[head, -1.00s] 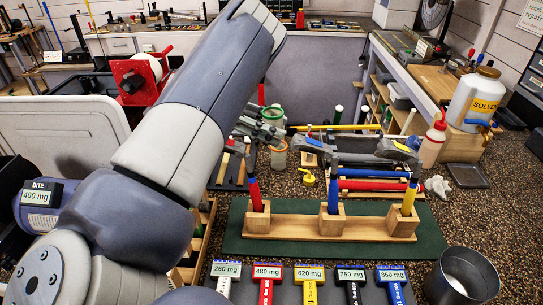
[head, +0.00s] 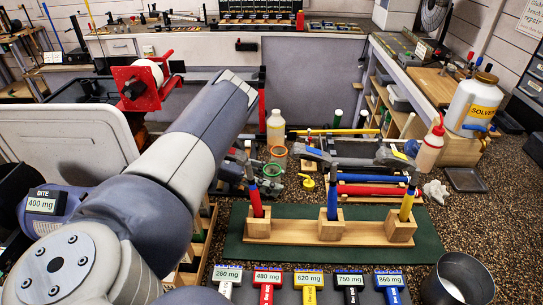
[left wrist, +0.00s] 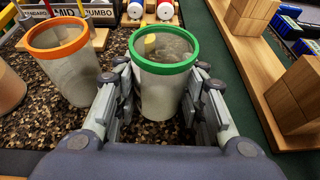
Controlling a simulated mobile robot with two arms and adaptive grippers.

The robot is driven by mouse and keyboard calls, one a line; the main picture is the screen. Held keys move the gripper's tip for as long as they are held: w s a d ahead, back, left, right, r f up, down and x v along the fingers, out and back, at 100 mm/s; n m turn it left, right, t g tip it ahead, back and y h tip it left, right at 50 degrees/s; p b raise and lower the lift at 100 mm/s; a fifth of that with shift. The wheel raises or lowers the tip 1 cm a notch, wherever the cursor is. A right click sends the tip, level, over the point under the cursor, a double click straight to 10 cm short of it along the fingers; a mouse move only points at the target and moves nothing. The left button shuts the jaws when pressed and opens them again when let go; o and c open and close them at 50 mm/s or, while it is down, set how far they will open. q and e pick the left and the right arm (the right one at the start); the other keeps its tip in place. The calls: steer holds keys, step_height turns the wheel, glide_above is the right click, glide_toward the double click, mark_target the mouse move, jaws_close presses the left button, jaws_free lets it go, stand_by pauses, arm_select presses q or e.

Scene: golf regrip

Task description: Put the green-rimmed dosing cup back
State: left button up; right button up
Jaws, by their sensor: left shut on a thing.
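The green-rimmed dosing cup (head: 272,170) is a translucent cup with a bright green rim, low over the speckled counter beside the orange-rimmed cup (head: 279,151). In the left wrist view the green-rimmed cup (left wrist: 163,88) is upright between the two fingers of my left gripper (left wrist: 160,112), which is shut on it. The orange-rimmed cup (left wrist: 66,75) stands to its left there, apart from it. I cannot tell whether the green-rimmed cup's base touches the counter. My left gripper (head: 251,174) is partly hidden by my own arm in the head view. My right gripper is not in view.
A pale bottle (head: 276,127) stands behind the cups. A wooden rack (head: 290,230) with upright handled tools lies in front on a green mat (head: 430,235). Several labelled dose tags line the front edge. A metal can (head: 460,280) is at front right, a solvent jug (head: 473,104) farther back.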

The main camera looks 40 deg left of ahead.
arm_select(q)
steer(key=shift+f, duration=0.2)
steer(key=o, duration=1.1)
steer(key=shift+c, duration=0.2)
steer(key=shift+r, duration=0.1)
steer(key=shift+s+a+b, duration=0.2)
steer(key=shift+a+b, duration=0.05)
steer(key=shift+b, duration=0.15)
steer(key=b+v, duration=0.3)
steer(key=v, duration=0.6)
steer(key=shift+s+d, duration=0.1)
steer(key=shift+s, duration=0.1)
steer(key=shift+s+a+r, duration=0.2)
steer(key=shift+s+a, duration=0.1)
steer(key=shift+a, duration=0.1)
